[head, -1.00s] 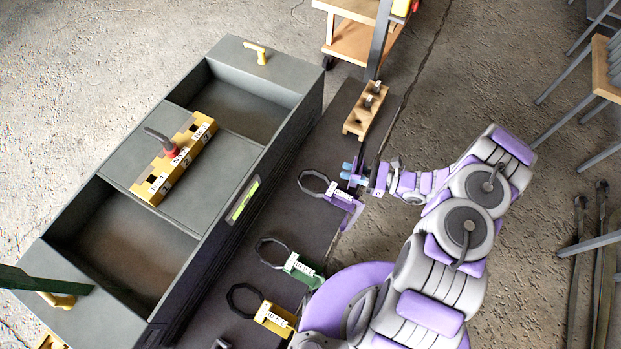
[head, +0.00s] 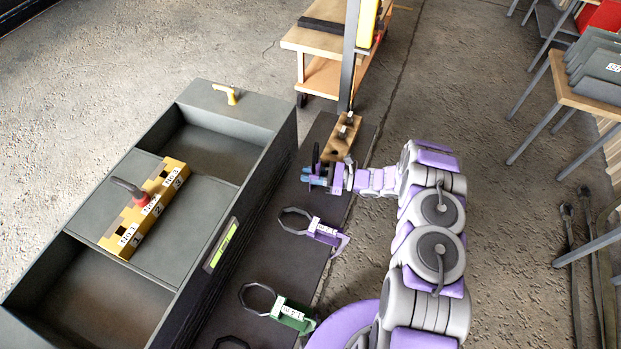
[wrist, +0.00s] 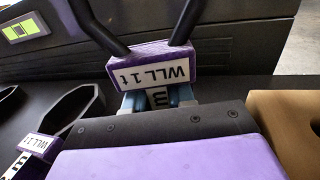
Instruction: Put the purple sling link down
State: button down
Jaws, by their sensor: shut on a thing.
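My gripper (head: 318,178) is shut on a purple sling link, held over the dark strip beside the long grey box. In the wrist view the held purple sling link (wrist: 152,66) has a purple body, an upside-down "WLL 1t" label and dark bars rising from it. My blue fingertips (wrist: 160,98) show just below its label. I cannot tell whether it touches the strip. A second purple link (head: 322,231) lies on the strip, nearer than my gripper; it also shows at the left of the wrist view (wrist: 42,148).
A wooden block with pegs (head: 338,145) stands just beyond my gripper. A green link (head: 290,312) lies nearer on the dark strip (head: 262,262). The grey box (head: 185,240) runs along the left and carries a yellow numbered rack (head: 150,215). A wooden cart (head: 320,75) stands behind.

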jog(key=shift+f, duration=0.75)
jog(key=shift+a, duration=0.15)
